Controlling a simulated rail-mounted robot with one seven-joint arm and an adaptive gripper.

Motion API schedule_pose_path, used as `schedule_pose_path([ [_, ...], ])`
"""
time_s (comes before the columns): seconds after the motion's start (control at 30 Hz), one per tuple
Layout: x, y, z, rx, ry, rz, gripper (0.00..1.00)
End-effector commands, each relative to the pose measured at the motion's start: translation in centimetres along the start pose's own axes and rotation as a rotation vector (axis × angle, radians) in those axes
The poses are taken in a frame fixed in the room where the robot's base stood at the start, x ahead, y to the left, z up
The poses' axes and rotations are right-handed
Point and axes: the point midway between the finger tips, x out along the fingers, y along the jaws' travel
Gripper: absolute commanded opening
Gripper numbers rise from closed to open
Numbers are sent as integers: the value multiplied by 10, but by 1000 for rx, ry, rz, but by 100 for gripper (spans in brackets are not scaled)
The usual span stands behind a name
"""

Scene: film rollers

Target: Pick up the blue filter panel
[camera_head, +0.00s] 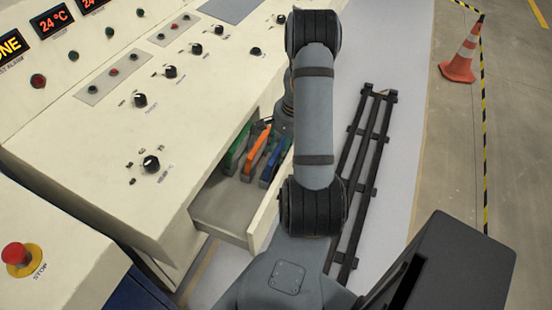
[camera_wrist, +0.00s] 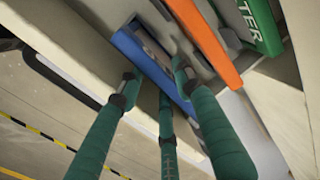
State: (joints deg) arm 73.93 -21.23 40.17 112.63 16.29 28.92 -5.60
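The blue filter panel (camera_head: 273,163) stands in the open drawer, the rightmost of three panels there. In the wrist view the blue panel (camera_wrist: 139,56) runs diagonally near the middle. My gripper (camera_wrist: 156,77) has teal-wrapped fingers spread apart, with tips on either side of the blue panel, close to its edges. A third finger lies between them, near the panel's lower end. I cannot tell whether any finger touches it. In the head view my arm hides the gripper.
An orange panel (camera_head: 257,147) and a green panel (camera_head: 236,147) stand left of the blue one. The drawer (camera_head: 226,208) extends from a cream console (camera_head: 100,165) with knobs. A black rail (camera_head: 365,170) lies right of my arm. A traffic cone (camera_head: 463,55) stands far right.

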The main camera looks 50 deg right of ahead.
Motion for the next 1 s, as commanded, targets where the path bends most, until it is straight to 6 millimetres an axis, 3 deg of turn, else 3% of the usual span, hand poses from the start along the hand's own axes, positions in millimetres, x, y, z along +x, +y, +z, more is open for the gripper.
schedule_pose_path([
  [0.1,9,0,0,1,0,0,34],
  [0.33,10,0,-1,0,2,0,34],
  [0.9,9,0,-1,0,2,0,1],
  [1.0,9,0,-1,0,2,0,0],
])
